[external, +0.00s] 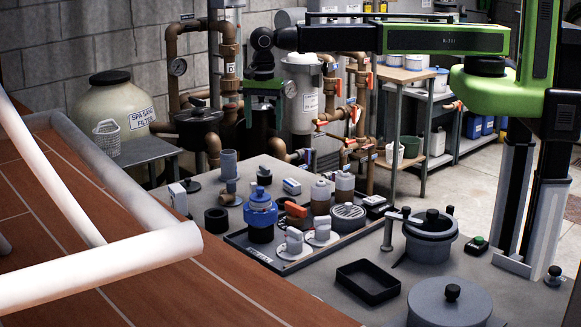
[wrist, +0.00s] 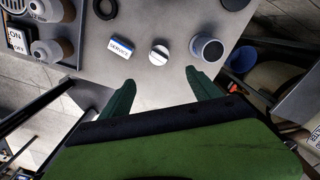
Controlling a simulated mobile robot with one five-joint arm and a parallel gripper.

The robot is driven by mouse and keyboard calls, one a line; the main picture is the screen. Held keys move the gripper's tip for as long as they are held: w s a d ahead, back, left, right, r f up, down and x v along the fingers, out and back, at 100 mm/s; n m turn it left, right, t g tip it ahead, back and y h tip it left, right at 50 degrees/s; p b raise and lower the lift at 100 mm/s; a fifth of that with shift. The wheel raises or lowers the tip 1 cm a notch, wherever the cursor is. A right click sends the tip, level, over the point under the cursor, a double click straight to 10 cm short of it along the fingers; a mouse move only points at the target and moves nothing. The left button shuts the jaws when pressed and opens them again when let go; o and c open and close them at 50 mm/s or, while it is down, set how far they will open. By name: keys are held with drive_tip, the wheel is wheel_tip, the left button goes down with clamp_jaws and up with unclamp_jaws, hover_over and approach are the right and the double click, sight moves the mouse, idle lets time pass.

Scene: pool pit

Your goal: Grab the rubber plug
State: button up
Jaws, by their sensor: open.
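No part is labelled as the rubber plug. The squat black cylinder (external: 216,220) at the left of the grey bench looks most like it; a dark shape at the top edge of the wrist view (wrist: 237,3) may be the same part, cut off there. My gripper (external: 263,88) hangs high above the back of the bench, apart from everything on it. In the wrist view its two green fingers (wrist: 162,85) are spread with nothing between them. A white-and-dark round knob (wrist: 159,53) and a grey cylinder (wrist: 207,47) lie ahead of the fingers.
A white SERVICE box (wrist: 121,47) and a flat black ring (wrist: 105,8) lie nearby. A dark tray (external: 262,256) holds bottles, a blue valve part (external: 261,208) and other parts. Pipes and a filter housing (external: 302,90) stand behind the bench.

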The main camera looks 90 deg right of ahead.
sight(264, 167)
wheel_tip(264, 167, down, 11)
drive_tip(key=b, duration=1)
drive_tip(key=shift+f, duration=0.1)
drive_tip(key=f+b, duration=0.1)
drive_tip(key=b, duration=0.1)
drive_tip(key=f+b, duration=0.1)
drive_tip(key=f, duration=0.1)
drive_tip(key=f+b, duration=0.2)
drive_tip(key=shift+a+f+b, duration=0.25)
drive_tip(key=shift+b, duration=0.1)
drive_tip(key=shift+r, duration=0.15)
drive_tip(key=c, duration=1.5)
drive_tip(key=shift+o, duration=0.2)
wheel_tip(264, 167, up, 5)
drive_tip(key=p, duration=0.5)
drive_tip(key=shift+d+r+p, duration=0.1)
drive_tip(key=shift+r+p, duration=0.1)
drive_tip(key=shift+p, duration=0.15)
drive_tip(key=s+d+r+p, duration=0.1)
drive_tip(key=d+r+p, duration=0.1)
drive_tip(key=d, duration=0.3)
drive_tip(key=s+d+r+p, duration=0.2)
drive_tip(key=d+r+p, duration=0.1)
drive_tip(key=d, duration=0.3)
drive_tip(key=shift+s+r+p, duration=0.3)
